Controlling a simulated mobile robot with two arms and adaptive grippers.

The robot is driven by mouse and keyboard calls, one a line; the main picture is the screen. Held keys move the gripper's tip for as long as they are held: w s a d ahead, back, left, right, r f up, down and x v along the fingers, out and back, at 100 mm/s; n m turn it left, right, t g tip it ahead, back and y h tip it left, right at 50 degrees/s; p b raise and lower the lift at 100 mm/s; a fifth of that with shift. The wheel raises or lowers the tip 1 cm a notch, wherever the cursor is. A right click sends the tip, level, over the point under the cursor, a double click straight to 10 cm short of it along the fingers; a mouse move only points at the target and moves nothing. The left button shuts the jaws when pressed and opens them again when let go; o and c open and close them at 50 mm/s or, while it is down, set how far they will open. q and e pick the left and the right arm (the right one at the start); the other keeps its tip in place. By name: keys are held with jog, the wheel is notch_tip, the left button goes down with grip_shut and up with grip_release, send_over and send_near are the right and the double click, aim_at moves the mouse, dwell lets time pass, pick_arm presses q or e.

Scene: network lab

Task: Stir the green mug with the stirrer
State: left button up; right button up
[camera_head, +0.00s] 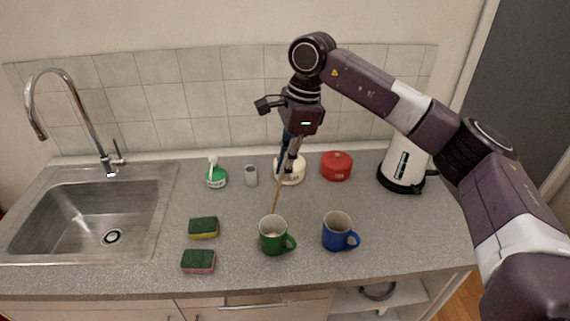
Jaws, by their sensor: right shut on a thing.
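The green mug (273,239) stands upright near the front middle of the counter, handle to the right. My right gripper (287,168) points down above and behind the mug and is shut on the stirrer (277,197), a thin wooden stick. The stirrer hangs down at a slight tilt, and its lower end is at the far rim of the green mug. I cannot tell whether the tip is inside the mug or behind it. My left gripper is not in view.
A blue mug (337,232) stands right of the green one. Two sponges (203,228) lie to the left, by the sink (85,220). A soap bottle (216,174), grey cup (251,176), white pot (291,174), red pot (337,166) and kettle (402,168) line the back.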

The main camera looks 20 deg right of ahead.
jog(key=shift+s+d+f, duration=0.25)
jog(key=shift+f, duration=0.2)
pick_arm(q)
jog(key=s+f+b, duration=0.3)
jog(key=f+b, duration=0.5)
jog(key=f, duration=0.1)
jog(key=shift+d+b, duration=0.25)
jog(key=shift+b, duration=0.1)
pick_arm(e)
notch_tip(320, 180, down, 12)
jog(key=shift+a, duration=0.4)
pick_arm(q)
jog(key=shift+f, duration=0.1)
pick_arm(e)
jog(key=shift+w+a+r, duration=0.1)
jog(key=shift+w+a, duration=0.05)
